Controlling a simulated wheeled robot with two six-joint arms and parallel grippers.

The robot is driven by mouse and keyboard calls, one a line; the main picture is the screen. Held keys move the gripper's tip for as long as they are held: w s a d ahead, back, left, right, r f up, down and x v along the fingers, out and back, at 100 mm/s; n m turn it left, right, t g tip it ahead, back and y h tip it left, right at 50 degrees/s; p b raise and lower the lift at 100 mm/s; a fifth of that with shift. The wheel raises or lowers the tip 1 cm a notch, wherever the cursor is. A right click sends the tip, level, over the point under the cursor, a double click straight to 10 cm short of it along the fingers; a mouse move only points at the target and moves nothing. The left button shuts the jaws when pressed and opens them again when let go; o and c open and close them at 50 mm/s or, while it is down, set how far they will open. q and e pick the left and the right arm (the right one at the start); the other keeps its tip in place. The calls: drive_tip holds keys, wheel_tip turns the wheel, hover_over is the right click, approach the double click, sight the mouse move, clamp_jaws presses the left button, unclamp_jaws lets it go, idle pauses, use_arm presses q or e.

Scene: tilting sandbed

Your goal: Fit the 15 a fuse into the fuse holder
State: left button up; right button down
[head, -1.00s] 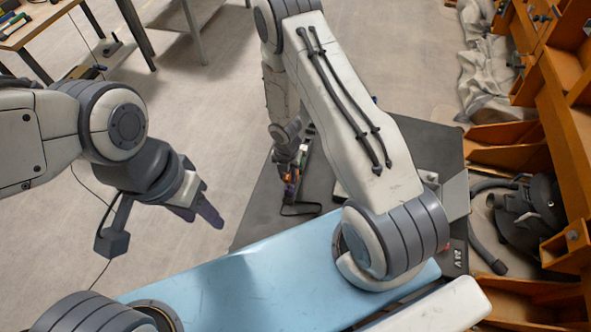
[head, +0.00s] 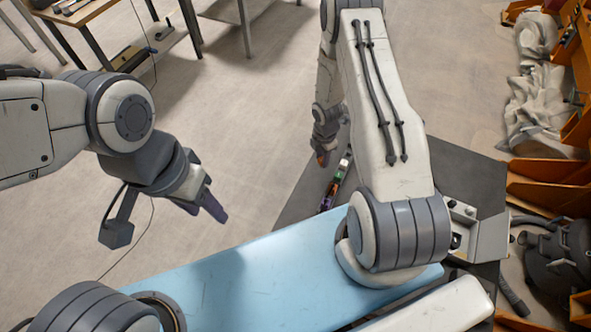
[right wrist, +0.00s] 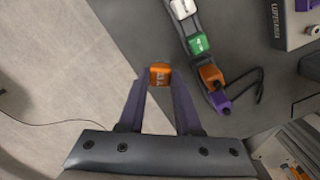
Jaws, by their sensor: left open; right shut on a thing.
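My right gripper (right wrist: 160,82) is shut on an orange fuse (right wrist: 160,72), which sits between its purple fingertips with a dark marking too small to read surely. In the head view my right gripper (head: 322,153) is beyond the forearm, left of a dark rack (head: 338,180), and the orange fuse shows at its tip. The rack holds a white, a green (right wrist: 199,43), another orange (right wrist: 210,75) and a purple piece (right wrist: 219,100). My left gripper (head: 212,205) is open and empty, above the floor. I cannot surely pick out the fuse holder; a grey box (head: 462,212) stands at the right.
The dark tabletop (head: 463,170) carries the rack and the grey box, whose raised flap (head: 491,240) stands beside it. A black cable (right wrist: 255,85) lies by the rack. Orange steel shelving (head: 545,190) and a dark machine (head: 560,260) are at the right.

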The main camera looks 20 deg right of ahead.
drive_tip(key=s+d+r+m+b, duration=0.1)
drive_tip(key=s+d+r+m, duration=0.1)
drive_tip(key=s+d+m, duration=0.65)
drive_tip(key=s+d+r+m+b, duration=0.15)
drive_tip(key=s+d+m, duration=0.3)
drive_tip(key=d, duration=0.75)
drive_tip(key=s+d+f+n+p, duration=0.1)
drive_tip(key=s+d, duration=0.4)
drive_tip(key=s, duration=0.8)
drive_tip(key=s+d+f+p, duration=0.1)
drive_tip(key=s+d, duration=0.4)
drive_tip(key=s, duration=0.8)
drive_tip(key=shift+d+f+n+p, duration=0.2)
drive_tip(key=shift+n+p, duration=0.2)
drive_tip(key=shift+p, duration=0.15)
drive_tip(key=shift+f+b, duration=2.2)
drive_tip(key=shift+f+b, duration=1.2)
drive_tip(key=shift+f, duration=0.05)
